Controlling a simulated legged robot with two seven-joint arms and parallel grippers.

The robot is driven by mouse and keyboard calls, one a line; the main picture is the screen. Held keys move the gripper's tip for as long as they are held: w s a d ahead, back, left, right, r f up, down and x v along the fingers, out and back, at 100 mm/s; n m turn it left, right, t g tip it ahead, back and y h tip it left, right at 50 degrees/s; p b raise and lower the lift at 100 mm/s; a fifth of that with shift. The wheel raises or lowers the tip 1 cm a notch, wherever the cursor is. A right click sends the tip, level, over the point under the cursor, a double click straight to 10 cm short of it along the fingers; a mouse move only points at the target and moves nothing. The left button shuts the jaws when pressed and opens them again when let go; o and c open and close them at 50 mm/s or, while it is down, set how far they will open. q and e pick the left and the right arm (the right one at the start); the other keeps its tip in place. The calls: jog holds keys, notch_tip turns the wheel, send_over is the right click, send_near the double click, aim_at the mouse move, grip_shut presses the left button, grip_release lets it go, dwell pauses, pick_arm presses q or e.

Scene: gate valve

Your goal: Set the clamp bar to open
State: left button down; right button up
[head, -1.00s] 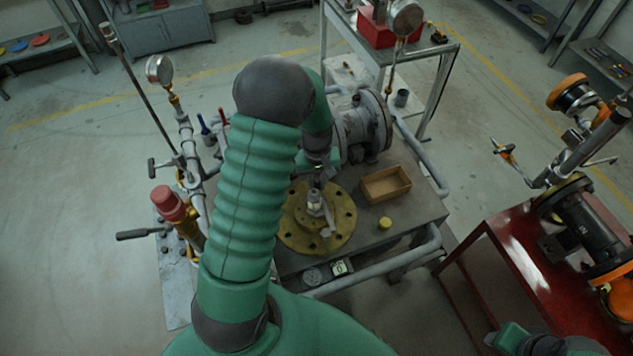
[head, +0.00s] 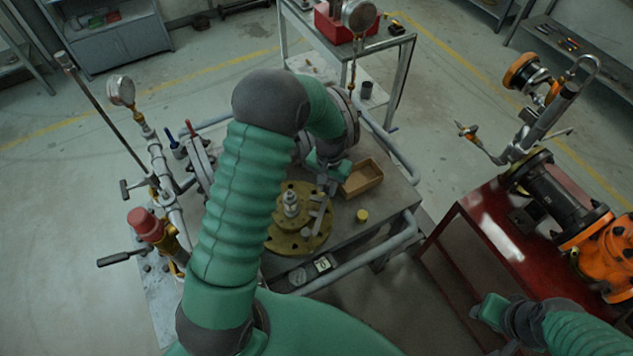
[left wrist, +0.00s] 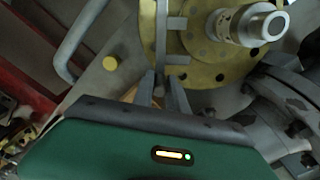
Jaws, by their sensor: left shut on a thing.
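The clamp bar (head: 318,211) is a thin grey bar over the right part of the round yellow flange (head: 292,245), beside the upright silver stem (head: 291,203). My left gripper (head: 326,190) is at the bar's far end, near the flange's back right edge. In the left wrist view the gripper's narrow grey fingers (left wrist: 162,90) are closed on the end of the bar (left wrist: 162,40), which runs up across the flange (left wrist: 205,62); the stem (left wrist: 246,24) is to its right. My right gripper (head: 481,308) is low at the right, away from the bar; its fingers are unclear.
A wooden tray (head: 361,179) and a small yellow cap (head: 362,215) lie on the bench right of the flange. Pipes and a gauge (head: 121,91) stand at the left. A red table (head: 488,235) with an orange and black valve stands at the right.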

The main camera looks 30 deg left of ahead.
pick_arm(q)
jog(key=shift+w+d+r+m, duration=0.1)
jog(key=shift+w+d+m, duration=0.1)
jog(key=shift+d+m, duration=0.45)
jog(key=shift+w+d+r+m, duration=0.15)
jog(key=shift+d+m, duration=0.3)
jog(key=shift+d, duration=0.25)
jog(key=shift+f, duration=0.1)
jog(key=c, duration=1.3)
grip_release()
jog(key=shift+f, duration=0.15)
notch_tip(320, 180, up, 17)
jog(key=shift+d+f+b, duration=0.1)
jog(key=shift+f+b, duration=0.05)
jog(key=shift+b, duration=0.3)
